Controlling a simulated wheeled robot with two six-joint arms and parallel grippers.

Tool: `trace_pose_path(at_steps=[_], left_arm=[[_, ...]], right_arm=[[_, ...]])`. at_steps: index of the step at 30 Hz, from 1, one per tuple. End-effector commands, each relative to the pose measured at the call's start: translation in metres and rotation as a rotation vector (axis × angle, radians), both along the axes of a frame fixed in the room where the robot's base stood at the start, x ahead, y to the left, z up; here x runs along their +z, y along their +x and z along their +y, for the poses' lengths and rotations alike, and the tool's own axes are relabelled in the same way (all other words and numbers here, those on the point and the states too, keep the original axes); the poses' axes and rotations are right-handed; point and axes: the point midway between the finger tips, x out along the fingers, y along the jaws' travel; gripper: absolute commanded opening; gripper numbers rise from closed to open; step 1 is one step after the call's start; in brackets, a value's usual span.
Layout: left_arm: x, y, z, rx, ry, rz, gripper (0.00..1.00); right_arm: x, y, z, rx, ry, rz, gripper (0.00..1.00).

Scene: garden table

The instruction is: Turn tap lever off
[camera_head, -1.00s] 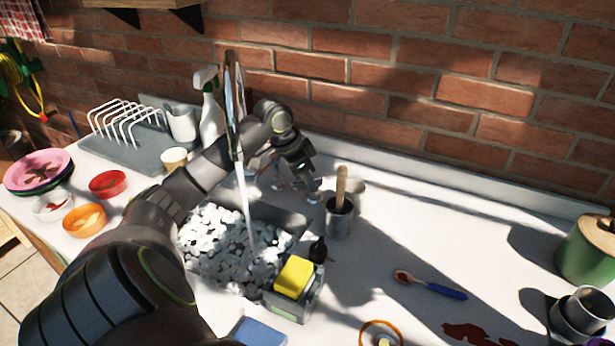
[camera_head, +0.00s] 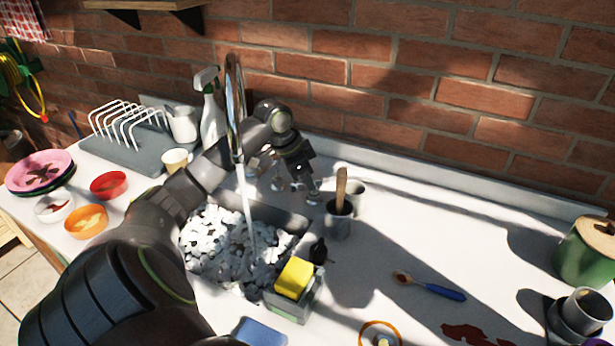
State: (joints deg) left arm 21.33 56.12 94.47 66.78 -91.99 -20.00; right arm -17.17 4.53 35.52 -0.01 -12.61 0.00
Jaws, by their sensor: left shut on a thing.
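The tall metal tap (camera_head: 234,105) stands at the back of the sink (camera_head: 290,220), with its spout curving forward. A white stream of water (camera_head: 247,205) runs from it into a mass of white foam or pebbles. My left arm reaches across the sink and behind the spout. My left gripper (camera_head: 300,186) points down behind the sink, to the right of the tap, at the small chrome tap fittings (camera_head: 279,184). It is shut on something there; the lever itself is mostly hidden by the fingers. My right gripper is not in view.
A spray bottle (camera_head: 211,112) and a dish rack (camera_head: 125,130) stand left of the tap. A grey cup with a wooden handle (camera_head: 339,215) stands close right of my gripper. A yellow sponge (camera_head: 294,278) sits in a holder in front.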

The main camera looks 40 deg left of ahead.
Motion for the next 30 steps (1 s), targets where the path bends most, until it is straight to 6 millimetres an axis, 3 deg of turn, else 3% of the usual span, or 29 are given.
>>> trace_pose_path(at_steps=[12, 30], left_arm=[[0.003, 0.005, 0.004, -0.319, -0.004, -0.001, 0.00], [0.001, 0.010, 0.007, -0.669, -0.001, -0.003, 0.00]], right_arm=[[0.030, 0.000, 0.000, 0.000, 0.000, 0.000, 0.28], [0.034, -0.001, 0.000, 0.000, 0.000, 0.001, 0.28]])
